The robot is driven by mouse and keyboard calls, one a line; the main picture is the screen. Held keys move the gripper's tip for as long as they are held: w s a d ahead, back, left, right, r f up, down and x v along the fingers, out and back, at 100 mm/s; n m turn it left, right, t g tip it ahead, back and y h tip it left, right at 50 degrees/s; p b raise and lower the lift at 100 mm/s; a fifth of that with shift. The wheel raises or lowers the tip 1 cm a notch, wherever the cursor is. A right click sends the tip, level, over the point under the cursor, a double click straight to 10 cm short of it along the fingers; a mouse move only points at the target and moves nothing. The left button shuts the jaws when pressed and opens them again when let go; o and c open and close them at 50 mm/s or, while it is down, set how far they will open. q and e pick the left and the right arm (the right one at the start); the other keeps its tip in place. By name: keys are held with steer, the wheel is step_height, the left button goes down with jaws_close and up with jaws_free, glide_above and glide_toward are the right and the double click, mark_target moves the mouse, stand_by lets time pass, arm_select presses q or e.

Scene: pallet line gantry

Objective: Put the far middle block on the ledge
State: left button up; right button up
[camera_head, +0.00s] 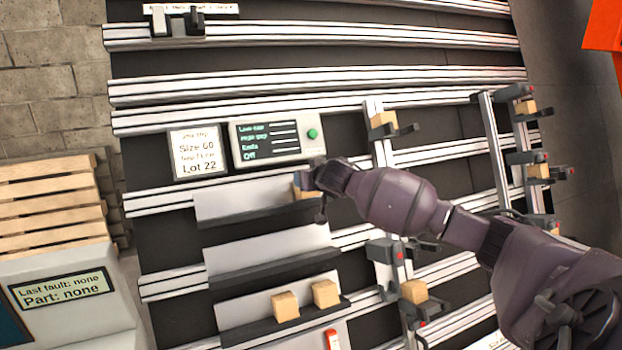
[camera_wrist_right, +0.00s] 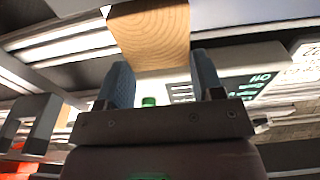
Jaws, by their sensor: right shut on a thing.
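My right gripper (camera_head: 304,184) reaches in from the right and is shut on a wooden block (camera_head: 306,194). The block is at the right end of the upper grey ledge (camera_head: 262,214), close to its back plate. The gripper partly hides it, so I cannot tell whether it touches the ledge. In the right wrist view the block (camera_wrist_right: 152,36) shows wood grain at the tips of the two blue fingers (camera_wrist_right: 163,75). Two other blocks (camera_head: 285,306) (camera_head: 325,293) stand on the lowest ledge (camera_head: 265,329). My left gripper is not in view.
The middle ledge (camera_head: 272,262) is empty. Holders to the right carry single blocks (camera_head: 383,119) (camera_head: 414,291) (camera_head: 538,171). A display box with a green button (camera_head: 278,138) and a lot sign (camera_head: 198,152) sit above the upper ledge. Stacked pallets (camera_head: 50,205) stand at left.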

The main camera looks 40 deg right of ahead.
steer(key=shift+w+d+f, duration=0.1)
steer(key=shift+w, duration=0.2)
stand_by(0.6)
steer(key=shift+s+f+p, duration=0.15)
steer(key=shift+f+p, duration=0.15)
steer(key=shift+p, duration=0.15)
stand_by(0.7)
steer(key=o, duration=1)
steer(key=shift+o, duration=0.2)
steer(key=shift+s, duration=0.15)
steer(key=v, duration=1)
steer(key=shift+s+r, duration=0.2)
steer(key=shift+s, duration=0.05)
